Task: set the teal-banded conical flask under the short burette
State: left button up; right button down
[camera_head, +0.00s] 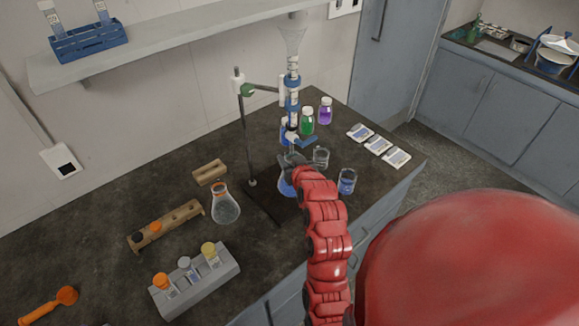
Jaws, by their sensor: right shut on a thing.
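A burette (292,98) with a funnel-like top hangs upright in a clamp on a dark stand (246,140). I see only this one burette, so I cannot compare its length. My right gripper (290,162) reaches in below its tip and is shut on a conical flask (286,188). The flask stands at or just above the stand's base, roughly under the burette. Its neck and any teal band are hidden by the gripper; a bluish lower part shows. My left gripper is not in view.
An orange-banded conical flask (225,208) stands left of the stand. A wooden rack (170,224) and a grey vial rack (200,284) are nearer the front left. Beakers (346,181) and coloured bottles (325,112) crowd the right side.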

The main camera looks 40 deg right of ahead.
jog(key=shift+w+f+p, duration=0.15)
jog(key=shift+f+p, duration=0.1)
jog(key=shift+p, duration=0.1)
notch_tip(320, 180, down, 2)
jog(key=shift+f+p, duration=0.25)
jog(key=shift+p, duration=0.45)
jog(key=shift+f, duration=0.3)
jog(key=shift+f+b, duration=0.25)
jog(key=shift+b, duration=0.1)
jog(key=shift+c, duration=1.8)
grip_release()
jog(key=shift+r, duration=0.1)
